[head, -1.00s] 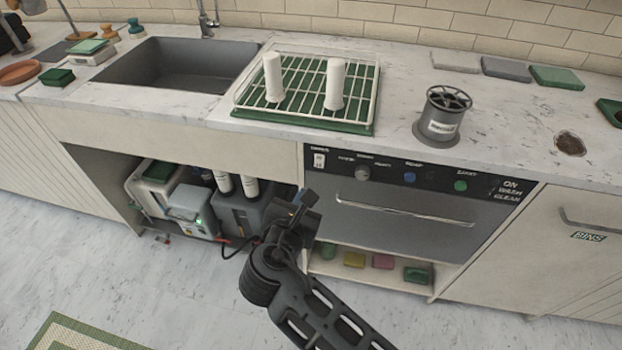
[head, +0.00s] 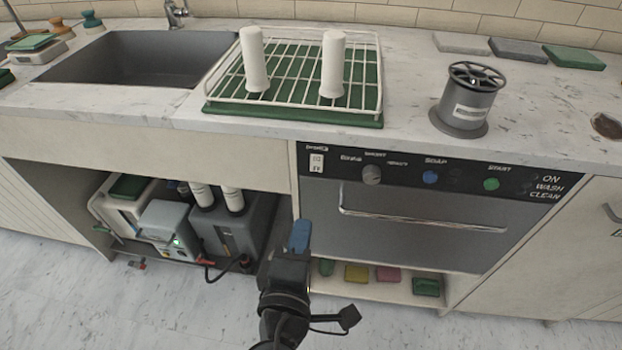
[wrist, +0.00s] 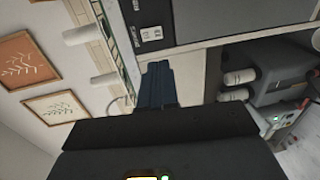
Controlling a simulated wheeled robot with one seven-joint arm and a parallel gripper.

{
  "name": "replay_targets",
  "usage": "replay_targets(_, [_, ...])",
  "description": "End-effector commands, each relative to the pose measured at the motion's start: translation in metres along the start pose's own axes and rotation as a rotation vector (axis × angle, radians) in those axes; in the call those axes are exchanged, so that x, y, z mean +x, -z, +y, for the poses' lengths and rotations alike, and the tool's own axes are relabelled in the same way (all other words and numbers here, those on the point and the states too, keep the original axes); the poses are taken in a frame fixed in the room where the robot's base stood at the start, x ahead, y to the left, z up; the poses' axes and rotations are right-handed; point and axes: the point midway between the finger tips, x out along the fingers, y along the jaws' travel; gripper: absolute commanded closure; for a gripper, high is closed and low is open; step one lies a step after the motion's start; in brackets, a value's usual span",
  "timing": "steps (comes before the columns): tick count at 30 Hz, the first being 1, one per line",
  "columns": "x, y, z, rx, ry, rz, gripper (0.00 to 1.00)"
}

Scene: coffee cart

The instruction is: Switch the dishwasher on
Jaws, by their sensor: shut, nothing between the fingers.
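The dishwasher (head: 390,255) is built in under the counter, its front door closed with a long bar handle. Its black control panel (head: 530,182) carries a white rocker switch (head: 317,162) at the left end, a grey knob (head: 371,174), a blue button (head: 430,177) and a green button (head: 491,184). My gripper (head: 299,236) is shut and empty, in front of and below the panel's left end, touching nothing that I can see. The switch's position is too small to tell.
A dish rack (head: 225,110) with two white cylinders and a grey spool-like holder (head: 466,100) stand on the counter. Left of the dishwasher, an open bay holds grey machines (head: 240,225) and cables. Coloured sponges (head: 357,272) lie on the shelf below.

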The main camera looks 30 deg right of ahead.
Motion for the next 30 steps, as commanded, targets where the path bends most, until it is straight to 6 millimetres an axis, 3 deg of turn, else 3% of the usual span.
replay_targets(14, [0.004, 0.000, 0.001, 0.012, -0.002, -0.001, 1.00])
replay_targets(20, [0.030, -0.001, 0.002, 0.013, -0.003, -0.003, 1.00])
replay_targets(30, [0.097, -0.001, 0.002, 0.012, -0.003, -0.002, 1.00])
